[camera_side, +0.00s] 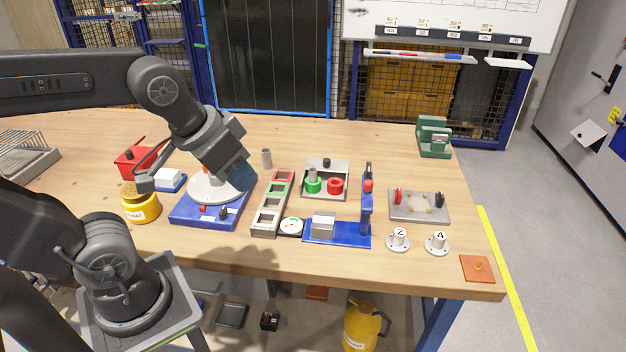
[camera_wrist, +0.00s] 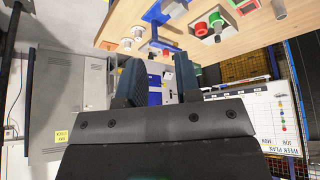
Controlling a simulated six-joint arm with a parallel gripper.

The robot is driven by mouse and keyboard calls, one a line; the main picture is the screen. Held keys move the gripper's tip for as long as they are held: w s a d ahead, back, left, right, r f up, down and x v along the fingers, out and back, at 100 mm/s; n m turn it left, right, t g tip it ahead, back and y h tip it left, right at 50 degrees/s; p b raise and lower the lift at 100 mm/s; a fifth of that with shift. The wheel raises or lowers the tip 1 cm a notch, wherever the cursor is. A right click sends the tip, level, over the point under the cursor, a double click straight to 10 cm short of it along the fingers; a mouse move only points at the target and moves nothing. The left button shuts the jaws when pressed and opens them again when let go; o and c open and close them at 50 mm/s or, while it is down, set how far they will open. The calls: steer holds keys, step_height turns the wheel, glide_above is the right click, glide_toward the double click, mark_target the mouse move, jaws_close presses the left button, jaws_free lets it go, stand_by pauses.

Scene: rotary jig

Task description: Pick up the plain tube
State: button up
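A plain grey tube (camera_side: 267,158) stands upright on the table, behind the slotted grey tray and right of my gripper in the side view. A grey cylinder that looks like this tube (camera_wrist: 279,9) shows at the top right edge of the wrist view. My gripper (camera_side: 243,178) hangs tilted over the right part of the rotary jig's white disc (camera_side: 205,190), with its blue fingers apart from the tube. In the wrist view the two fingers (camera_wrist: 160,78) stand apart with nothing between them. The gripper hides part of the disc.
The slotted tray (camera_side: 265,218) with red and green frames lies right of the jig. A grey tray (camera_side: 338,194) holds a green and a red ring. A blue stand (camera_side: 366,210) rises further right. The table behind the tube is clear.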

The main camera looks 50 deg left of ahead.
steer(key=w+a+r+n+g, duration=0.25)
steer(key=w+n, duration=0.25)
steer(key=w, duration=0.4)
steer(key=n+g, duration=0.3)
steer(key=n, duration=0.9)
glide_above(313, 170)
steer(key=f, duration=1.7)
steer(key=shift+w+a+f, duration=0.1)
steer(key=shift+a+f, duration=0.25)
steer(key=shift+f, duration=0.05)
steer(key=shift+d+f, duration=0.2)
steer(key=shift+f, duration=1.2)
steer(key=shift+d+f, duration=0.15)
steer(key=shift+f, duration=1.25)
steer(key=shift+c, duration=0.4)
jaws_close()
